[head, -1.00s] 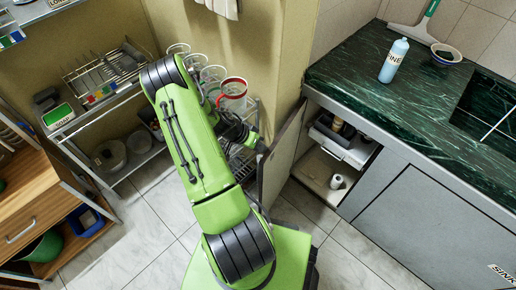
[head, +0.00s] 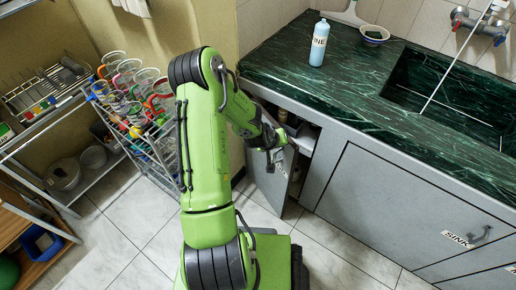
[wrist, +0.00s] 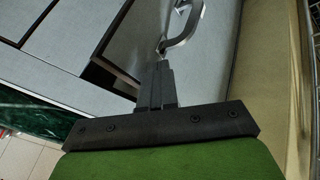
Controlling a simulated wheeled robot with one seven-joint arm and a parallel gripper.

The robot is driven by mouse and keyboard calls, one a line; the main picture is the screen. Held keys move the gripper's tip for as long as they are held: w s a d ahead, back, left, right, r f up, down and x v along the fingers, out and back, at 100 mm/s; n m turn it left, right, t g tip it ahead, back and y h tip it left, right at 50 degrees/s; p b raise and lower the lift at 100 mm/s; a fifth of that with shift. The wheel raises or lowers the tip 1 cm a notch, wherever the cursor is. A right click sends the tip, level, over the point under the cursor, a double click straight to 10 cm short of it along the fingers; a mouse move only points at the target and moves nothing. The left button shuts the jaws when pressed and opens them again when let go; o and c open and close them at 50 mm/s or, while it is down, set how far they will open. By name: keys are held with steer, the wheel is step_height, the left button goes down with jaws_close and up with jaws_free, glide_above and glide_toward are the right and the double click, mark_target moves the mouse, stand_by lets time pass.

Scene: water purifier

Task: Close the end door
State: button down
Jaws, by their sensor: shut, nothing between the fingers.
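The end door (head: 268,188) is a grey panel at the near end of the counter cabinet, partly open. In the wrist view its outer face (wrist: 205,75) fills the centre right, with a curved metal handle (wrist: 186,24) at the top. My gripper (head: 274,160) is at the door's outer side in the head view. In the wrist view my gripper (wrist: 156,68) is shut and empty, its tips close to the lower end of the handle. Whether they touch is unclear. The dark cabinet opening (head: 305,135) shows as a gap beside the door. My arm hides part of the door.
A green marble counter (head: 340,85) with a white-and-blue bottle (head: 319,43) and a bowl (head: 374,34) stands above. A wire rack (head: 150,145) with jars stands left of my arm. The tiled floor (head: 345,250) in front of the cabinet is clear.

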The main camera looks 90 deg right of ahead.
steer(key=s+d+n+t, duration=0.1)
steer(key=s+d, duration=0.4)
steer(key=s, duration=0.2)
steer(key=shift+d+n+h, duration=0.3)
steer(key=shift+n, duration=0.1)
steer(key=shift+w, duration=0.1)
